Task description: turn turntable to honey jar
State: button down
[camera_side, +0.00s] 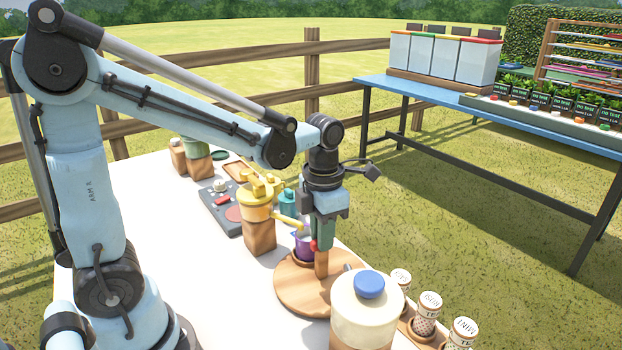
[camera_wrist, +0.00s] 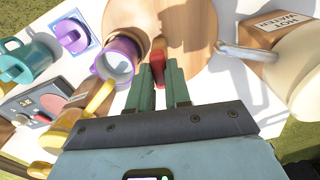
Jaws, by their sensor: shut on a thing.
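The turntable (camera_side: 292,292) is a round wooden disc on the white table; it also shows in the wrist view (camera_wrist: 205,22). A small red handle (camera_wrist: 158,70) shows at its near edge in the wrist view. My gripper (camera_wrist: 163,84) points down there, its green fingers close around the red handle. In the side view my gripper (camera_side: 321,240) is low over the turntable, and a brown upright piece (camera_side: 321,265) shows below it. A purple cup (camera_wrist: 113,62) with a pale inside is beside the fingers. I cannot make out a honey jar in either view.
A cream hot water jug (camera_side: 362,318) with a blue lid stands close right of the turntable. A yellow pot (camera_side: 256,203) on a wooden block stands to its left. Labelled tubes (camera_side: 428,310) stand at the table's right edge. A blue table (camera_side: 440,95) is behind.

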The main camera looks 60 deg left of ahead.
jog(key=shift+a+n, duration=0.2)
jog(key=shift+n, duration=0.1)
dwell(0.4)
jog(key=c, duration=1.1)
grip_release()
jog(key=shift+o, duration=0.2)
jog(key=shift+d, duration=0.1)
notch_tip(320, 180, up, 12)
jog(key=shift+c, duration=0.2)
